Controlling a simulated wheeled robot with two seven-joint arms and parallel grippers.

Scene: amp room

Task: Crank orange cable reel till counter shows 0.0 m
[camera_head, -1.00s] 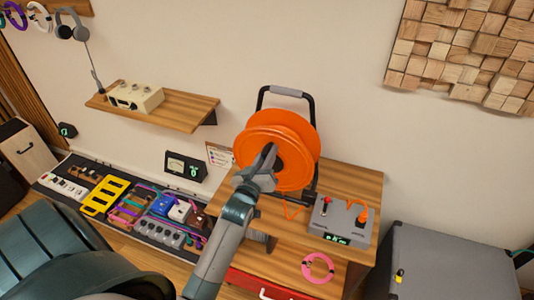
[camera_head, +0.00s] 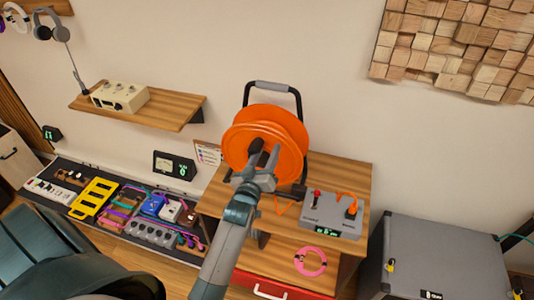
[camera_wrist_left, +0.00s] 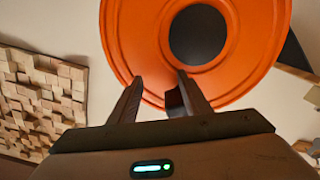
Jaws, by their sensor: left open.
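The orange cable reel (camera_head: 290,128) stands upright in a black frame with a grey-topped handle on a wooden table. My left gripper (camera_head: 265,160) is in front of the reel's face, fingers pointing at it, just below the dark hub. In the left wrist view the reel (camera_wrist_left: 255,60) fills the top, with its round dark hub (camera_wrist_left: 198,35). The left gripper (camera_wrist_left: 160,85) is open there, with nothing between its fingers. I cannot make out a crank handle for certain. A grey box (camera_head: 345,222) carries the green counter display (camera_head: 327,232), too small to read. My right gripper is not in view.
A pink cable ring (camera_head: 310,262) lies on the lower wooden surface. A grey amp cabinet (camera_head: 440,255) stands at the right. A wall shelf (camera_head: 170,112) and a pedalboard (camera_head: 115,215) are at the left. Bare wall lies behind the reel.

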